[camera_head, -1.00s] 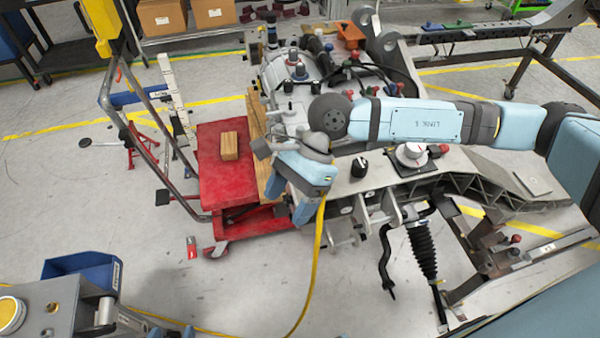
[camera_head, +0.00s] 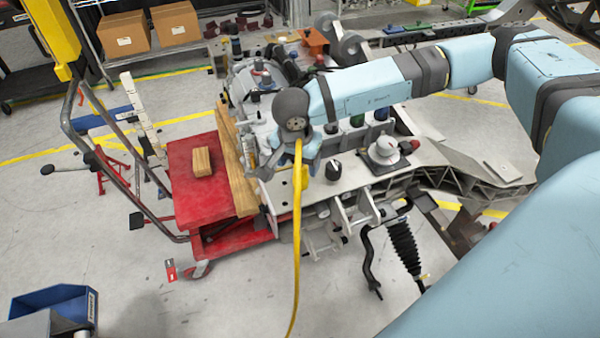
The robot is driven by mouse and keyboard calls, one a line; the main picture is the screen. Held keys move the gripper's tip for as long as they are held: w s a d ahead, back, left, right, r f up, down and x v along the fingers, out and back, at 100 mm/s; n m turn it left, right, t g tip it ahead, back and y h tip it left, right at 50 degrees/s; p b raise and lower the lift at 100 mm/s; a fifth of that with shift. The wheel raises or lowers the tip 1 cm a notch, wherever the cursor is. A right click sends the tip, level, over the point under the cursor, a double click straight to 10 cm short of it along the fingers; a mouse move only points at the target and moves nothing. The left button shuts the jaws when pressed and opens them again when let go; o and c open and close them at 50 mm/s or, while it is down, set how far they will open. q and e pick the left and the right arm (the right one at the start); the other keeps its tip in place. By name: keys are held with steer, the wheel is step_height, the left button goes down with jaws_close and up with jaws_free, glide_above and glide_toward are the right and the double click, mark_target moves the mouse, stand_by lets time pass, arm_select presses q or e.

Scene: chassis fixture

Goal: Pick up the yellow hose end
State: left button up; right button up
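The yellow hose (camera_head: 297,250) runs from my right gripper (camera_head: 290,170) down past the front of the chassis fixture to the bottom edge of the head view. My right arm reaches in from the right, and its gripper is over the left part of the fixture's grey plate (camera_head: 345,190). The hose's upper end is at the gripper and appears held by it. The fingers partly hide the end, so the exact grip is hard to see. My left gripper is not in view.
A red cart (camera_head: 195,185) with a wooden block (camera_head: 202,162) stands left of the fixture. Knobs and a round grey fitting (camera_head: 385,150) stick up from the plate. A black ribbed boot (camera_head: 405,248) hangs in front. A blue bin (camera_head: 55,305) is at bottom left.

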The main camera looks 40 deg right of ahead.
mark_target(300, 166)
steer(key=f, duration=0.2)
steer(key=d+f, duration=0.1)
steer(key=w+f, duration=0.1)
steer(key=f, duration=0.1)
steer(key=shift+d+f+p, duration=0.15)
steer(key=shift+f+p, duration=0.15)
steer(key=shift+p, duration=0.1)
steer(key=shift+s, duration=0.1)
steer(key=c, duration=1.2)
steer(key=shift+r, duration=0.1)
step_height(300, 166, up, 20)
steer(key=shift+f+b, duration=0.1)
steer(key=shift+b, duration=0.5)
